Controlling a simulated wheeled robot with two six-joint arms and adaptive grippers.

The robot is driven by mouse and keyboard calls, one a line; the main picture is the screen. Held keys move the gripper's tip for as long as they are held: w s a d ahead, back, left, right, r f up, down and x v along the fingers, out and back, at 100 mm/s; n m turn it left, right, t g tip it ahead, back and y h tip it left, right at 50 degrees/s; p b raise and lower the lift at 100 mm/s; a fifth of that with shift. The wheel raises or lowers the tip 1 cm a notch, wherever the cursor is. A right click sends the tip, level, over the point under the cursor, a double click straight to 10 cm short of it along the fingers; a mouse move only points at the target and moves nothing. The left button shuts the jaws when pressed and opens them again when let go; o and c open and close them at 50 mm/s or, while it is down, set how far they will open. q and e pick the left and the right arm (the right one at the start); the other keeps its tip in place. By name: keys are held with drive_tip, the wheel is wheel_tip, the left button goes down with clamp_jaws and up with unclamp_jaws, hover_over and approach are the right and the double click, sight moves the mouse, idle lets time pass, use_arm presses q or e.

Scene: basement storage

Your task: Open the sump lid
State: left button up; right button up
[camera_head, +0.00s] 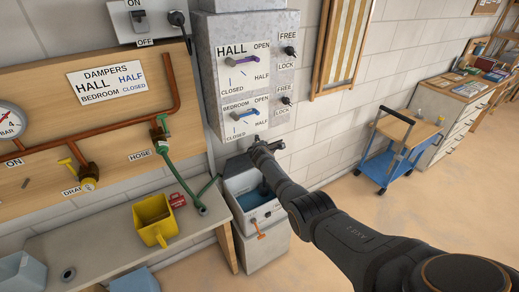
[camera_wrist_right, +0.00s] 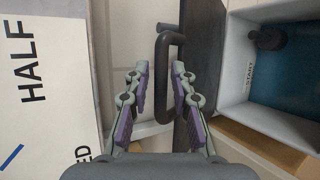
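The sump is a pale box (camera_head: 259,217) below the wall panel in the head view, with blue water inside. Its inside also shows at the right of the wrist view (camera_wrist_right: 285,75), so it stands uncovered there. A dark plate (camera_wrist_right: 205,50), seemingly the lid seen near edge-on, stands beside the sump opening in the wrist view. A dark U-shaped handle (camera_wrist_right: 163,85) sticks out from its left side. My right gripper (camera_wrist_right: 160,75) is open, its fingers apart on either side of the handle; I cannot tell whether they touch it. My left gripper is out of view.
The grey wall panel (camera_head: 212,60) with HALL and BEDROOM dials is above the sump. A yellow container (camera_head: 153,222) and green hose (camera_head: 183,180) are at the bench on the left. A blue cart (camera_head: 378,168) stands right; the floor between is clear.

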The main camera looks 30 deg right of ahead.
drive_tip(key=v, duration=1.2)
drive_tip(key=s+a+f+m+g+y, duration=0.1)
drive_tip(key=s+f+m+g, duration=0.1)
drive_tip(key=s+f, duration=0.75)
drive_tip(key=s+a+f+m+g+y+b, duration=0.1)
drive_tip(key=s+f+m+g, duration=0.2)
drive_tip(key=f, duration=1.1)
drive_tip(key=s+f+m+y, duration=0.1)
drive_tip(key=s+f+m, duration=0.1)
drive_tip(key=s+f, duration=0.75)
drive_tip(key=s+f+m+g, duration=0.2)
drive_tip(key=s+f, duration=0.4)
drive_tip(key=s, duration=0.6)
drive_tip(key=s+a+f+m+g, duration=0.1)
drive_tip(key=s+f+m, duration=0.3)
drive_tip(key=s, duration=0.9)
drive_tip(key=s+a+f+m+g, duration=0.1)
drive_tip(key=s+f+m+g, duration=0.1)
drive_tip(key=s+f, duration=0.7)
drive_tip(key=s+m, duration=0.1)
drive_tip(key=s, duration=0.2)
drive_tip(key=shift+s+a+g+y+b, duration=0.15)
drive_tip(key=shift+g+y+b, duration=0.25)
drive_tip(key=shift+f, duration=0.1)
